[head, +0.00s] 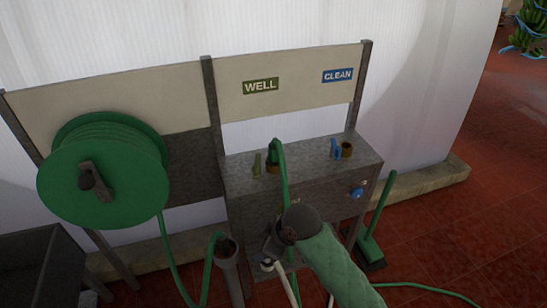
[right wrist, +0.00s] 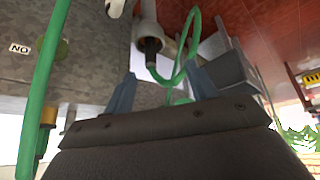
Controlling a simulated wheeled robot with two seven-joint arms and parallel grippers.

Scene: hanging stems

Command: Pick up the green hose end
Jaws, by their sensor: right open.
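The green hose (head: 168,255) hangs from the green reel (head: 110,165) and curves up to its end (head: 221,240) at the mouth of a grey tube holder (head: 230,272). In the right wrist view, the dark hose end (right wrist: 152,46) sits in the mouth of the holder (right wrist: 148,22), with the green hose (right wrist: 178,76) looping beside it. My right gripper (head: 268,250) is to the right of the holder in the head view. In its wrist view, the fingers (right wrist: 163,90) are spread with nothing between them; the hose end lies beyond them. My left gripper is not in view.
A grey cabinet (head: 240,190) under the WELL (head: 260,86) and CLEAN (head: 337,75) signs carries taps. Another green hose (head: 284,180) hangs from the WELL tap, close to my right gripper. A green broom (head: 376,230) stands at right. A dark bin (head: 40,265) stands lower left.

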